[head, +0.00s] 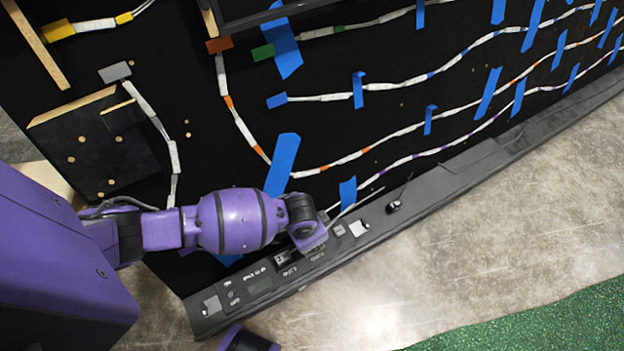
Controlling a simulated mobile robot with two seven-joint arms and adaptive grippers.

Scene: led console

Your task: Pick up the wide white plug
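The console (262,284) is a long dark ledge with printed labels that runs diagonally along the foot of the black panel. A small whitish block (358,228) sits on it, right of my wrist; it may be the wide white plug, but it is too small to be sure. Another pale square piece (212,305) is at the console's lower left end. My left arm comes in from the left, and its purple wrist end (312,240) is over the console, left of and apart from the whitish block. Its fingers cannot be made out.
The black panel (330,120) carries white cable strips with coloured ends, held by several blue tapes (283,160). A small black piece (393,206) is farther right on the console. Concrete floor (480,220) and a green mat (560,320) lie in front, clear.

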